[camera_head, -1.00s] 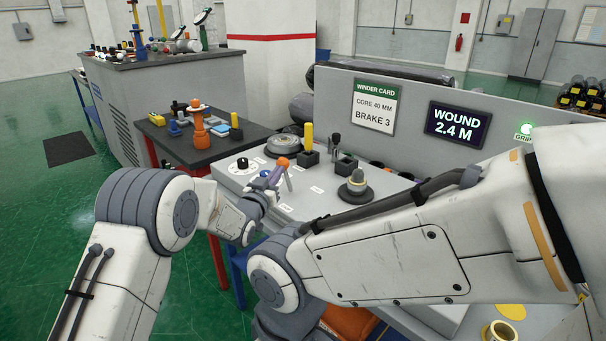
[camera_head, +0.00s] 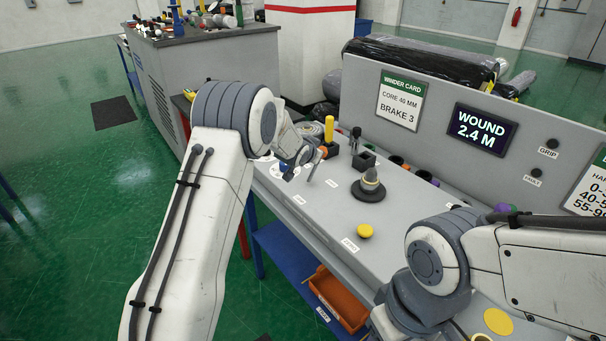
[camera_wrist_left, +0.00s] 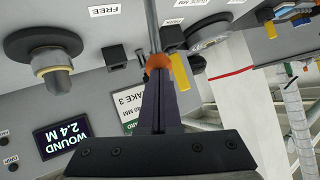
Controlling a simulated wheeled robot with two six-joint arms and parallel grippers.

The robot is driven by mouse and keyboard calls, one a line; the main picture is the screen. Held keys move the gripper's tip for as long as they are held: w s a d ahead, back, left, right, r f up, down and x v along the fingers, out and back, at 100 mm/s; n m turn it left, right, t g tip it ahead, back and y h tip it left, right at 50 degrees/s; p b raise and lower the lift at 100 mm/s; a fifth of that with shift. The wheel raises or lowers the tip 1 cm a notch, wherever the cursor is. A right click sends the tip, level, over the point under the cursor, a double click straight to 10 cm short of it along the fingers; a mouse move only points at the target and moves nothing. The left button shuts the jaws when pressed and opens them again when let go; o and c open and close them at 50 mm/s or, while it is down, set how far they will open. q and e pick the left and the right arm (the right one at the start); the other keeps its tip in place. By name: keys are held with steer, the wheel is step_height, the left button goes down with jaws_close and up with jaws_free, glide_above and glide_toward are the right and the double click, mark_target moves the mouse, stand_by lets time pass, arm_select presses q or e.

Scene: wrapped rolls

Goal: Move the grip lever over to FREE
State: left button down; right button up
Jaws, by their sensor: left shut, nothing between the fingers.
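The grip lever shows as a thin metal rod (camera_wrist_left: 151,25) with an orange ball knob (camera_wrist_left: 158,62) in the left wrist view. The knob also shows in the head view (camera_head: 322,152), partly covered by my left gripper (camera_head: 311,156). The left gripper's purple fingers (camera_wrist_left: 159,100) are shut and empty, with their tips at the knob; I cannot tell whether they touch it. A FREE label (camera_wrist_left: 103,10) lies on the panel left of the rod in the wrist view. The GRIP lamp (camera_head: 551,143) is dark. My right gripper is out of view.
Near the lever stand a yellow-handled lever (camera_head: 329,129), a black-knobbed lever (camera_head: 355,136) and a grey cone on a dark disc (camera_head: 369,186). A yellow button (camera_head: 365,231) is nearer the front. An orange bin (camera_head: 338,299) sits below the panel.

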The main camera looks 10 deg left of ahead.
arm_select(q)
steer(key=shift+w+d, duration=0.15)
steer(key=shift+d, duration=0.05)
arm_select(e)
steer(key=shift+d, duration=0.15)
arm_select(q)
steer(key=shift+w+d+r, duration=0.1)
steer(key=shift+d+r, duration=0.05)
steer(key=shift+d, duration=0.1)
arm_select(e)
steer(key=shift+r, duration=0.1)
arm_select(q)
steer(key=b+v, duration=0.1)
steer(key=v, duration=1.3)
steer(key=shift+a+r, duration=0.2)
steer(key=shift+a, duration=0.05)
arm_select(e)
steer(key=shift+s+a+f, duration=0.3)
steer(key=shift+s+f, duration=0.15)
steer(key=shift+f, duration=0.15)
arm_select(q)
steer(key=shift+w, duration=0.1)
